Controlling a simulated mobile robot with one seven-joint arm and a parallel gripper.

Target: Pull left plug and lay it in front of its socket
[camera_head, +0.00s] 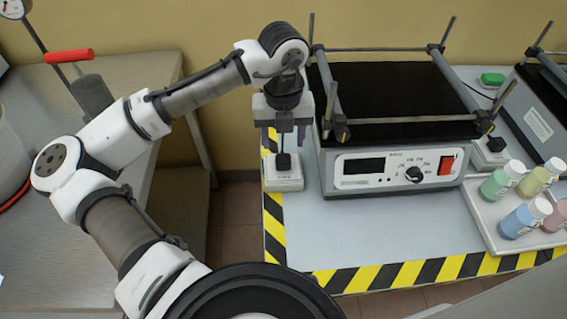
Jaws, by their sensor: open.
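The left plug (283,163) is black and sits upright in its white socket (283,184), at the left edge of the grey table beside the black shaker. My gripper (282,146) hangs straight down over this socket, with its fingers apart on either side above the plug. I cannot tell whether the fingers touch the plug. A second black plug (495,144) is in another white socket (487,160), to the right of the shaker.
The shaker (392,172) with its raised bar frame stands close right of my gripper. A tray (483,212) of several coloured bottles is at the right. The table top (350,225) in front of the left socket and shaker is clear, bordered by yellow-black tape (400,275).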

